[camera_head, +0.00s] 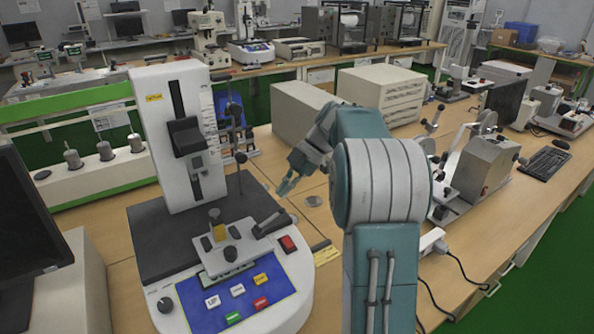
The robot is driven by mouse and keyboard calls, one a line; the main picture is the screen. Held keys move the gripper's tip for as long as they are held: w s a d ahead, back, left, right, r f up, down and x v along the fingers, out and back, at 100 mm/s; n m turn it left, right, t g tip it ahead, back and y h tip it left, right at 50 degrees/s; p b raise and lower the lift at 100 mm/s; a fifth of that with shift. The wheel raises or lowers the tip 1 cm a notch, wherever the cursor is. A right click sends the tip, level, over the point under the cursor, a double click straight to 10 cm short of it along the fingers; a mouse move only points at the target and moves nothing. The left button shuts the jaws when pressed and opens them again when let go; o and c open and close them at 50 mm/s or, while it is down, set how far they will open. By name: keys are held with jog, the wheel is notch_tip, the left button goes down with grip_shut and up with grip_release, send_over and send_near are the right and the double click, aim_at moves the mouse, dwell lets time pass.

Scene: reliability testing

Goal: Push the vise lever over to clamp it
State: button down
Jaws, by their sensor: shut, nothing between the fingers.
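A white test machine (185,135) with a tall column stands at centre left. On its base sits a small grey vise (230,246) with a yellowish piece (217,232) in its middle. A dark lever (270,224) sticks out from the vise's right side, towards the upper right. A thin rod with a dark knob (240,158) rises behind it. My gripper (285,188) is at the end of my teal arm, above and a little right of the lever in the picture. It is shut, empty and apart from the lever.
A blue panel (245,300) with several coloured buttons and a red switch (288,244) are at the machine's front. Two beige boxes (380,92) stand behind my arm. Other instruments (480,165) fill the right bench. A monitor (25,235) stands at the left edge.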

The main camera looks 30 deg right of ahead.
jog(key=v, duration=0.8)
jog(key=shift+d, duration=0.1)
jog(key=s+a+r+m+t+h, duration=0.1)
jog(key=s+a+m+h, duration=0.1)
jog(key=s+a+m, duration=0.4)
jog(key=s+a+r+m+h, duration=0.1)
jog(key=s+a+m+h, duration=0.25)
jog(key=a, duration=0.55)
jog(key=s+a+f+m+t+h, duration=0.1)
jog(key=s+a+f+m+t, duration=0.1)
jog(key=s+m, duration=0.3)
jog(key=s+a+f+m+t+h, duration=0.1)
jog(key=s+a+f+m, duration=0.3)
jog(key=s, duration=0.5)
jog(key=shift+a+f+m+t+h, duration=0.35)
jog(key=shift+f+m+t, duration=0.2)
jog(key=shift+m, duration=0.2)
